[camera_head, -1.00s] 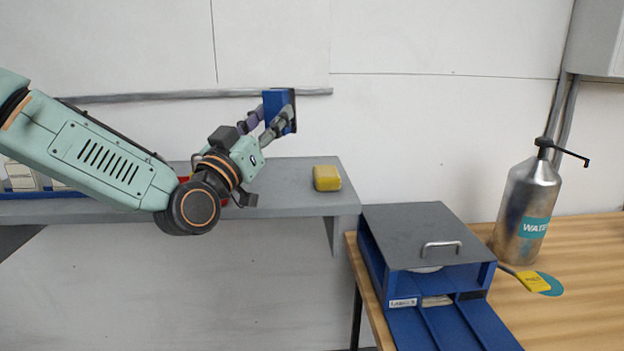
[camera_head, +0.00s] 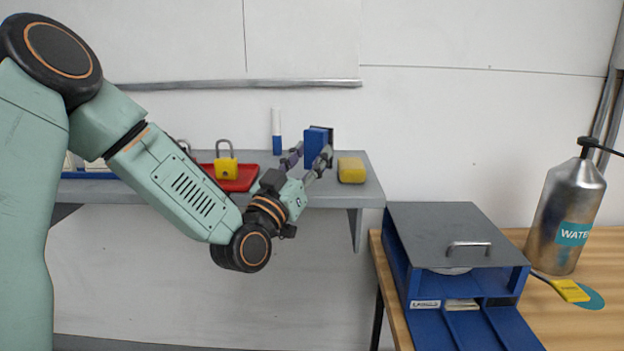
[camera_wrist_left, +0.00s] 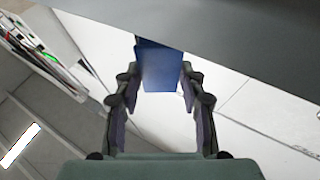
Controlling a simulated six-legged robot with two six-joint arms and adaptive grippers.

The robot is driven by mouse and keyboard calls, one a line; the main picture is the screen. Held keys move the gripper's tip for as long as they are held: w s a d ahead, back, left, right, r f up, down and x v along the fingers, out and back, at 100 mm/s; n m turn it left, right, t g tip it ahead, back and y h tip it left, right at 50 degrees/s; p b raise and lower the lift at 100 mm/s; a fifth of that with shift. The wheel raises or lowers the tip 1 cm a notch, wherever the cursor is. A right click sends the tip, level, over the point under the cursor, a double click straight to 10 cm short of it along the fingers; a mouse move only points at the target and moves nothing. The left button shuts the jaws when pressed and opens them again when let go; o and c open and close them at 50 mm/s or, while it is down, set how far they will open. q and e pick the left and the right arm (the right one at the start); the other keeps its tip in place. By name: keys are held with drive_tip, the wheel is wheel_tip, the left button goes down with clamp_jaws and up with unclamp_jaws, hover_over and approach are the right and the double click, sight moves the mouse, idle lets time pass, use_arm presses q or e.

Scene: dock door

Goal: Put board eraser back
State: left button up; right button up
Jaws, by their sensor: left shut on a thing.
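The board eraser (camera_head: 315,147) is a blue block with a dark face on its far side. My left gripper (camera_head: 307,158) is shut on it and holds it upright at the grey shelf (camera_head: 336,198), just left of a yellow block. I cannot tell whether its base touches the shelf. In the left wrist view the blue eraser (camera_wrist_left: 159,68) sits between the two fingers (camera_wrist_left: 159,88), its far end by a grey surface. A grey rail (camera_head: 240,84) runs along the white wall above the shelf. My right gripper is not in view.
On the shelf are the yellow block (camera_head: 351,170), a blue-and-white marker (camera_head: 276,132), and a yellow padlock (camera_head: 226,168) by a red tray (camera_head: 240,183). A blue box with grey lid (camera_head: 440,232) and a metal water bottle (camera_head: 566,215) stand on the wooden table at right.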

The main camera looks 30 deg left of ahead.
sight(311, 192)
use_arm(q)
wheel_tip(311, 192, down, 3)
drive_tip(key=shift+d+f+b, duration=0.15)
drive_tip(key=shift+f+b, duration=0.05)
drive_tip(key=shift+b, duration=0.55)
drive_tip(key=shift+w+f, duration=0.1)
drive_tip(key=shift+w, duration=0.05)
drive_tip(key=shift+s, duration=0.2)
drive_tip(key=o, duration=1.1)
drive_tip(key=shift+w+f, duration=0.15)
drive_tip(key=shift+c, duration=0.2)
drive_tip(key=shift+o, duration=0.4)
